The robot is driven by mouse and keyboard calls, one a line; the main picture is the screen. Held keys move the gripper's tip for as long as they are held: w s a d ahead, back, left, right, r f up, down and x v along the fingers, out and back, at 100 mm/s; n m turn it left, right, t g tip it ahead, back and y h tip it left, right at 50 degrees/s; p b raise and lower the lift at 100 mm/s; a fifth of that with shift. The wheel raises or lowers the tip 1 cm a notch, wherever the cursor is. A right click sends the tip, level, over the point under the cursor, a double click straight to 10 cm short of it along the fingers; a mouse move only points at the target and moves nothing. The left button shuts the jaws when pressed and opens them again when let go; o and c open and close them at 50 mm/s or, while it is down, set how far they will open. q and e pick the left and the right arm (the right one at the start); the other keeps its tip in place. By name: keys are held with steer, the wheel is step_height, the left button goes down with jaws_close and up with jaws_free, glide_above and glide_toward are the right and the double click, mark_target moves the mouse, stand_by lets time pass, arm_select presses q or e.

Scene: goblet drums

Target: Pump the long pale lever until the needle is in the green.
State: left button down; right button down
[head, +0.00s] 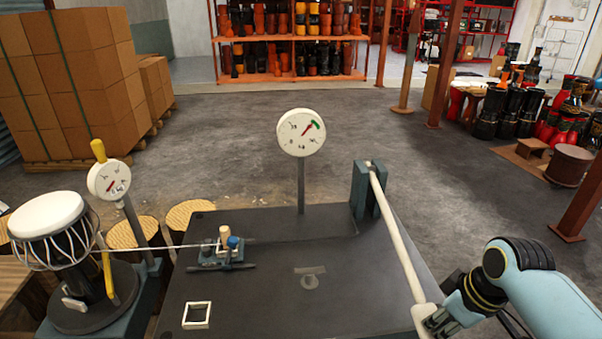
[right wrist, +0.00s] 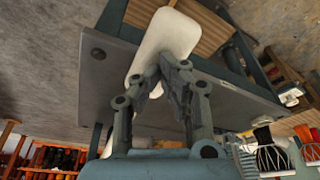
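The long pale lever (head: 398,240) runs from a blue-grey bracket (head: 360,188) down to the bottom right of the head view, with its handle end low. My right gripper (head: 432,318) is at that end. In the right wrist view, the two fingers (right wrist: 163,78) close together on the white handle (right wrist: 168,38), partly hiding it. The round white gauge (head: 292,142) stands on a post behind the table. Its red needle (head: 307,130) points up and right, towards the green mark (head: 316,124), its tip close to it. My left gripper is not in view.
The dark table (head: 270,310) holds a small fixture (head: 222,250) with a blue knob and a white square frame (head: 197,315). At left stand a white-topped drum (head: 48,215) and a smaller gauge (head: 98,184) with a yellow lever. Stacked boxes (head: 75,85) stand behind.

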steer(key=w+a+p+v, duration=0.2)
steer(key=p+v, duration=0.8)
steer(key=v, duration=0.8)
steer(key=shift+w+a+r, duration=0.15)
steer(key=shift+a+r, duration=0.05)
steer(key=shift+r, duration=0.2)
